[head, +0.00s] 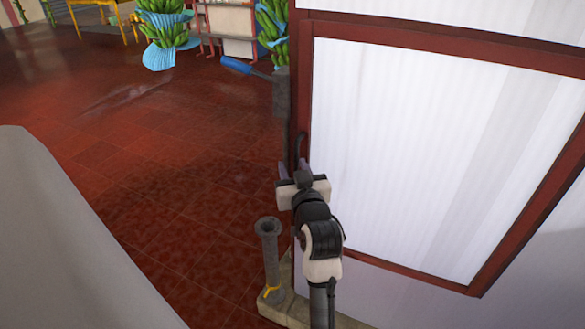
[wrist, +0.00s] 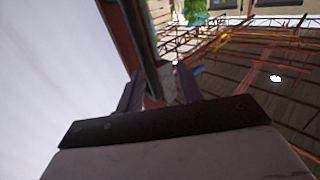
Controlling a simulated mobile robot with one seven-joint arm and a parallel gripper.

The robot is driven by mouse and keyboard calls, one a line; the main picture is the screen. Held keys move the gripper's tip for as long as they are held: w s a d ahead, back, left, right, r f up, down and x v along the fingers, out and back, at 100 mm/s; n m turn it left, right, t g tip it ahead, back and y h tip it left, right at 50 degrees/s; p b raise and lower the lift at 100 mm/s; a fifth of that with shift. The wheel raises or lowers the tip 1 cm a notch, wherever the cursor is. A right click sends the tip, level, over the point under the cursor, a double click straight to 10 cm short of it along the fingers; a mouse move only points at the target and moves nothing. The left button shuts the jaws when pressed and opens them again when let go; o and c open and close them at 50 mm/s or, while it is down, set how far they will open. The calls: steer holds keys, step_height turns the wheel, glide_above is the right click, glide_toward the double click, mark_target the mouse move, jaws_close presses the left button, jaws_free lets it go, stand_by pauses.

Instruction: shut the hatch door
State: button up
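The hatch door (head: 425,150) is a white ribbed panel in a dark red frame, filling much of the right of the head view. A small dark curved handle (head: 301,145) shows at its left edge. In the wrist view the pale panel (wrist: 55,60) fills the left side. My gripper (head: 295,169) is at the door's left edge, just below the handle. Its two fingers (wrist: 160,88) stand apart, with a reddish edge showing between them in the wrist view. Whether they touch the door or handle, and how far the door stands ajar, I cannot tell.
A grey upright pipe (head: 269,260) stands on a pale ledge left of my arm. A blue-handled tool (head: 240,66) juts out near the door's upper left. Banana bunches with blue wraps (head: 166,35) hang farther back. The red tiled floor (head: 160,150) at left is mostly clear.

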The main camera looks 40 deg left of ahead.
mark_target(298, 152)
steer(key=shift+s+a, duration=0.25)
jaws_close()
steer(key=shift+m+t+h, duration=0.5)
steer(key=shift+m+t, duration=0.1)
steer(key=w+a, duration=0.1)
steer(key=w, duration=0.1)
steer(key=w+p, duration=0.1)
steer(key=w, duration=0.1)
steer(key=w+a, duration=0.1)
steer(key=w, duration=0.1)
steer(key=shift+a+r, duration=0.3)
steer(key=shift+a, duration=0.05)
steer(key=shift+w+a+f, duration=0.1)
steer(key=shift+w+f, duration=0.1)
steer(key=shift+c, duration=0.6)
jaws_free()
steer(key=shift+f, duration=0.1)
steer(key=shift+w, duration=0.1)
